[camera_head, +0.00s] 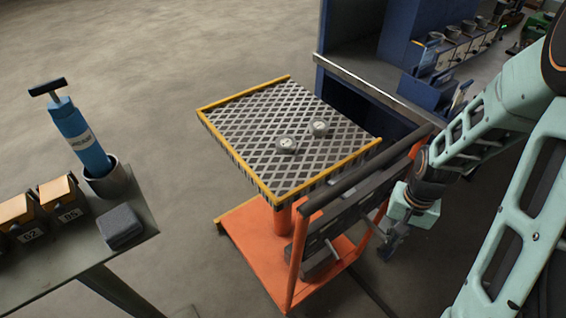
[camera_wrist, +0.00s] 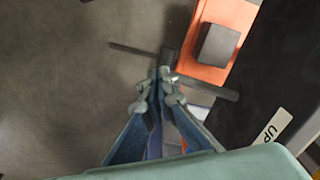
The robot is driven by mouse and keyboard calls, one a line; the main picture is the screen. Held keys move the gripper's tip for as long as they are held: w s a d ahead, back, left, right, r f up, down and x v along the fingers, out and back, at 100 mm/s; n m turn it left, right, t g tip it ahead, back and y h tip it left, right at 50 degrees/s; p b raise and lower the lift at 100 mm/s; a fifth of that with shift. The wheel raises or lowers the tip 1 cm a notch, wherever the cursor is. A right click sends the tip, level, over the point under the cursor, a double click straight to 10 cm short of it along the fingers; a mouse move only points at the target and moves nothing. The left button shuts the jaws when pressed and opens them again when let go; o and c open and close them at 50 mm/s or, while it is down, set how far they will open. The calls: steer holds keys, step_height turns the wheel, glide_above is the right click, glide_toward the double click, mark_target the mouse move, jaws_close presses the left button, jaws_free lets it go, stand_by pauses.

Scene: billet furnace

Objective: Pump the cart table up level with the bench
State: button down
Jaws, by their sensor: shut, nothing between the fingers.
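The cart has an orange base (camera_head: 240,222) and a raised table (camera_head: 240,125) with a dark diamond-grid top and yellow edge strips. Two small round grey pieces (camera_head: 287,145) lie on the table. The blue bench (camera_head: 345,75) with a metal front edge stands just behind and right of it; I cannot tell the exact height difference. My gripper (camera_head: 390,250) is low at the cart's right side, shut and empty. In the wrist view its fingertips (camera_wrist: 160,82) are close to a dark bar (camera_wrist: 210,88); contact is unclear. A white "UP" label (camera_wrist: 270,132) shows on a dark panel.
The cart's dark push handle (camera_head: 360,180) runs along its near right side, close to my arm. Open floor lies behind the cart.

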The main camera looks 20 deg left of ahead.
steer(key=shift+s+d+f+b, duration=0.15)
steer(key=shift+f+b, duration=0.3)
steer(key=shift+f, duration=0.4)
steer(key=shift+w+a+r+p, duration=0.1)
steer(key=shift+a+r+p, duration=0.05)
steer(key=shift+r+p, duration=1.2)
steer(key=shift+w+a+r+p, duration=0.1)
steer(key=shift+r+p, duration=0.8)
steer(key=shift+r, duration=0.7)
steer(key=shift+w+a+r+p, duration=0.1)
steer(key=shift+a+r+p, duration=0.05)
steer(key=shift+r+p, duration=1.2)
steer(key=shift+r, duration=0.15)
